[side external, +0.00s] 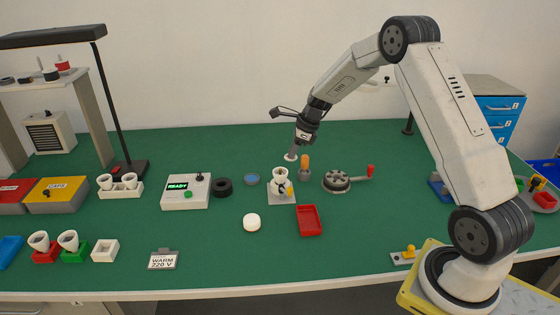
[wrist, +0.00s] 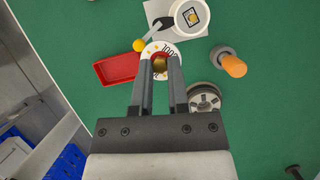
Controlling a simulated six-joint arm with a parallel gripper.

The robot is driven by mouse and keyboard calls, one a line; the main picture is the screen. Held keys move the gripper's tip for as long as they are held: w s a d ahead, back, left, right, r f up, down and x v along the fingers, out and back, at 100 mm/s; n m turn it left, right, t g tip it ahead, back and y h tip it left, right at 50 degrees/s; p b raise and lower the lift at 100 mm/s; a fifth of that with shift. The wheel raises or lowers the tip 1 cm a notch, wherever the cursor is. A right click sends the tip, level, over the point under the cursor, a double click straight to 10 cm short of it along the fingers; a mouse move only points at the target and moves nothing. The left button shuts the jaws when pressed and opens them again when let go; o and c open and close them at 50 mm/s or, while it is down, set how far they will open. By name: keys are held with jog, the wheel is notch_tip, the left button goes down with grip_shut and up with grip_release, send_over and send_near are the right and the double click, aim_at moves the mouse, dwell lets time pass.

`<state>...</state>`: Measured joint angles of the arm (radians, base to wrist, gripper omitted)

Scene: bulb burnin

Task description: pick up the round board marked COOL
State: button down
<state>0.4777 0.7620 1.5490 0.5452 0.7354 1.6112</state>
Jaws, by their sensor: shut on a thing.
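The round board (wrist: 185,49) is a white disc with black lettering, partly hidden by my fingers in the wrist view. In the side view the board (side external: 290,157) shows as a small pale disc at the tip of my gripper (side external: 294,150), above the table. In the wrist view my gripper (wrist: 160,66) is shut on a brass-coloured piece at the middle of the board.
A white socket stand (side external: 281,197) with a yellow-knobbed lever, a red tray (side external: 308,220), an orange-handled tool (side external: 304,167) and a grey wheel with a red crank (side external: 337,181) stand close by. A white round piece (side external: 251,222) lies in front. The table's front middle is clear.

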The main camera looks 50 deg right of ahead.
jog(key=s+a+r, duration=0.2)
jog(key=s+r, duration=0.1)
jog(key=s, duration=0.5)
jog(key=shift+a+r, duration=0.25)
jog(key=shift+r, duration=0.05)
jog(key=shift+r, duration=0.1)
dwell(0.4)
jog(key=shift+r, duration=2.15)
